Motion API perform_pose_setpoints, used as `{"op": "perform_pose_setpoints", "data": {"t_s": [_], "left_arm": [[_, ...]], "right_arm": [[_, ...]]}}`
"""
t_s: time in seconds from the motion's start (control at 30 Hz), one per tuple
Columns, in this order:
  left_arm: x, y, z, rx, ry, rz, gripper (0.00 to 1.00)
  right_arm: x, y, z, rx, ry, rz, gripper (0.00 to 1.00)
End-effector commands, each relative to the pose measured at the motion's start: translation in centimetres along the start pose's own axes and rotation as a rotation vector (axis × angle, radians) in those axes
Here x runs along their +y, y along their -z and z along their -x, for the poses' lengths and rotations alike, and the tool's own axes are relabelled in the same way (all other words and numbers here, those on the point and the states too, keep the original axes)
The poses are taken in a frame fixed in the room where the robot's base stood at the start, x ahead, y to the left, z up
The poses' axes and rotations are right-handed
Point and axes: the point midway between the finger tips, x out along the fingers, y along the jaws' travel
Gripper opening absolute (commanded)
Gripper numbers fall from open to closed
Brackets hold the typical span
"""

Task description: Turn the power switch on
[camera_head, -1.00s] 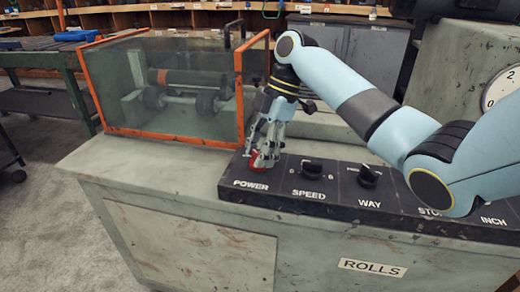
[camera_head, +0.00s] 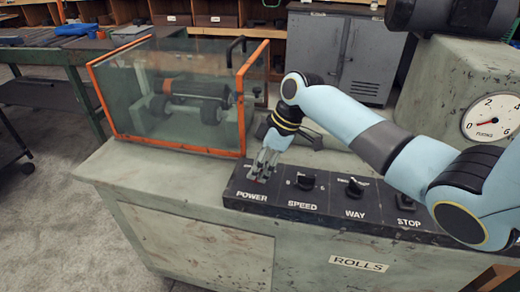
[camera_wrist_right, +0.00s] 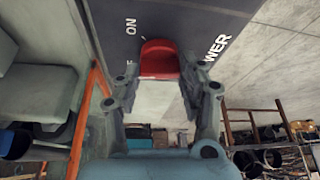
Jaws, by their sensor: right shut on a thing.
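The red power switch (camera_wrist_right: 160,58) sits on the black control panel (camera_head: 330,205) above the printed word POWER. In the right wrist view it lies between my two fingers, with the ON mark to its left and a partly hidden mark below that. My right gripper (camera_head: 262,174) points down at the panel's left end, shut on the switch; it also shows in the right wrist view (camera_wrist_right: 160,85). In the head view the fingers hide most of the switch. I cannot tell its exact setting. My left gripper is out of view.
The dark SPEED knob (camera_head: 304,181) and WAY knob (camera_head: 354,187) stand to the right of the gripper. An orange-edged glass guard (camera_head: 243,110) encloses rollers behind it at left. The bench top left of the panel is clear.

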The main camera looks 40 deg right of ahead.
Motion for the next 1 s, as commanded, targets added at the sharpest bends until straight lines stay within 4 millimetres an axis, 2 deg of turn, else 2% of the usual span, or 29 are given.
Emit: {"op": "perform_pose_setpoints", "data": {"t_s": [0.03, 0.5, 0.7, 1.0], "left_arm": [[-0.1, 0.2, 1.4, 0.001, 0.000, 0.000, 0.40], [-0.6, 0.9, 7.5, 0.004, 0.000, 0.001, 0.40], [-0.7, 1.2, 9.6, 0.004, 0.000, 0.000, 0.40], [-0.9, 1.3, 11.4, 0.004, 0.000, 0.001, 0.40]], "right_arm": [[-0.1, 0.3, 0.6, 0.000, -0.015, -0.041, 0.08], [-0.3, 0.3, 0.5, -0.001, -0.187, -0.452, 0.08], [-0.3, 0.3, 0.4, -0.001, -0.255, -0.617, 0.08], [-0.4, 0.3, 0.1, -0.001, -0.334, -0.806, 0.08]]}}
